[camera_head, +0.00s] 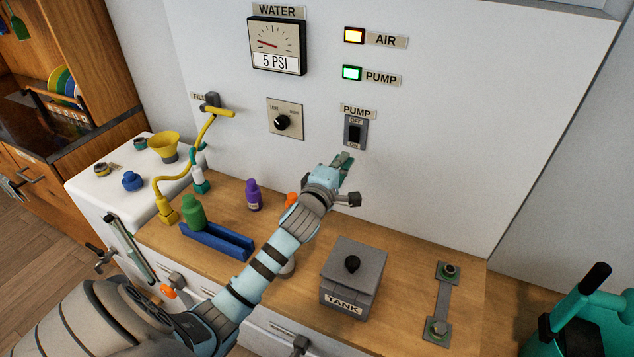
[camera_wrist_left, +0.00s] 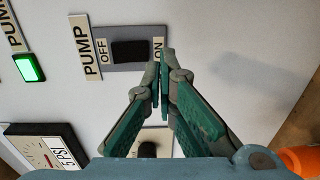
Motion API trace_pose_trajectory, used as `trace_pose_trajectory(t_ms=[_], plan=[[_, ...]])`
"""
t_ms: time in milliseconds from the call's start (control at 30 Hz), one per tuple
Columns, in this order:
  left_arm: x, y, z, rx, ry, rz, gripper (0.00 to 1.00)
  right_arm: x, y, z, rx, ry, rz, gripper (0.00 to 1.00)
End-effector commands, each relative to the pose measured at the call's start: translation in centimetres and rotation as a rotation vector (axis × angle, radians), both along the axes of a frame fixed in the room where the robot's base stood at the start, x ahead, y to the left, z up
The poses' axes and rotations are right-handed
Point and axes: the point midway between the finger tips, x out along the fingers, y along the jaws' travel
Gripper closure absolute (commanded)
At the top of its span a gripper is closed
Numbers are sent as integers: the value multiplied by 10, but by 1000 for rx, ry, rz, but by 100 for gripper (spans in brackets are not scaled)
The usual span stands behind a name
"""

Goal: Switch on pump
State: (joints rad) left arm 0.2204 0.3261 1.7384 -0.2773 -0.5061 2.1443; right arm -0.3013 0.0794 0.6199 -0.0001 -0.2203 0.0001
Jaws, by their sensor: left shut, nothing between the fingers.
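The pump switch (camera_head: 355,132) is a black rocker on a grey plate on the white wall panel, marked OFF at the top and ON at the bottom, under a PUMP label. It also shows in the left wrist view (camera_wrist_left: 129,50). My left gripper (camera_head: 345,158) is shut and empty, its tips just below the switch; in the wrist view the tips are by the ON end. Whether they touch the plate I cannot tell. The PUMP lamp (camera_head: 352,73) is lit green. My right gripper is not clearly in view.
The AIR lamp (camera_head: 354,35) glows orange. A gauge (camera_head: 277,45) reads 5 PSI, with a rotary knob (camera_head: 282,122) below it. On the wooden counter stand a grey TANK box (camera_head: 352,278), a green bottle (camera_head: 193,212) in a blue tray (camera_head: 217,241), and a purple bottle (camera_head: 253,195).

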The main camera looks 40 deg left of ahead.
Motion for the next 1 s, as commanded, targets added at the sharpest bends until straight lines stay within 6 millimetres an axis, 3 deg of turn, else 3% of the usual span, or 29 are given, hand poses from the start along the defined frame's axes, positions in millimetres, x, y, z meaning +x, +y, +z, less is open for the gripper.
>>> trace_pose_trajectory(t_ms=[200, 400, 1000], plan=[[-52, -13, -9, 5, 1, -4, 100, 0, 0, -10, -1, 0, 0, 60], [-84, -19, -12, 4, 0, -1, 100, 0, 0, -15, -1, 0, 0, 60], [-91, -20, -11, 3, 0, -1, 100, 1, 0, -15, -1, -2, 0, 60]])
